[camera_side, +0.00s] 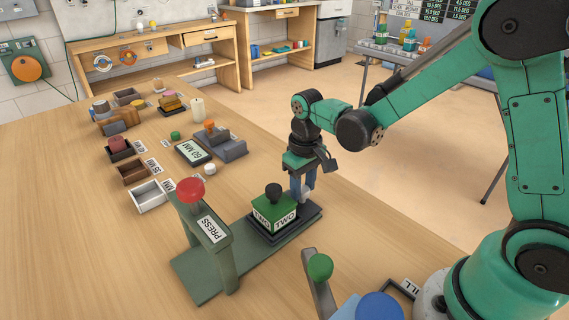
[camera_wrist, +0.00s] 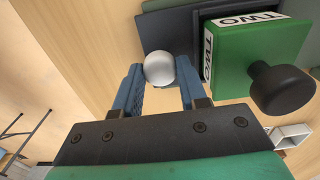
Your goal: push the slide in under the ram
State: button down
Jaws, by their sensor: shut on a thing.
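The green press (camera_side: 222,262) has a red knob on top and a PRESS label. Its ram is hidden behind the frame. The dark slide (camera_side: 313,214) sits on the far right end of the press's green base, clear of the frame. A green block marked TWO (camera_side: 273,212), with a black knob, stands upright on the slide; it also shows in the wrist view (camera_wrist: 240,55). My gripper (camera_side: 301,196) points down at the slide's outer end. In the wrist view, its blue fingers (camera_wrist: 157,84) are shut around the slide's silver ball handle (camera_wrist: 159,67).
A lever with a green ball (camera_side: 320,266) and a blue round thing (camera_side: 379,306) stand at the front. The left tabletop is bare.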

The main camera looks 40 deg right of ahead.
dwell(0.8)
jog(key=a, duration=1.4)
jog(key=shift+a, duration=0.1)
jog(key=shift+c, duration=2.4)
grip_release()
jog(key=shift+r, duration=2.85)
jog(key=s+d+r+t, duration=0.2)
jog(key=s+d+t, duration=0.1)
jog(key=d, duration=0.4)
jog(key=s+d+r+t, duration=0.3)
jog(key=s+d+t, duration=0.1)
jog(key=d, duration=0.3)
jog(key=shift+s, duration=0.15)
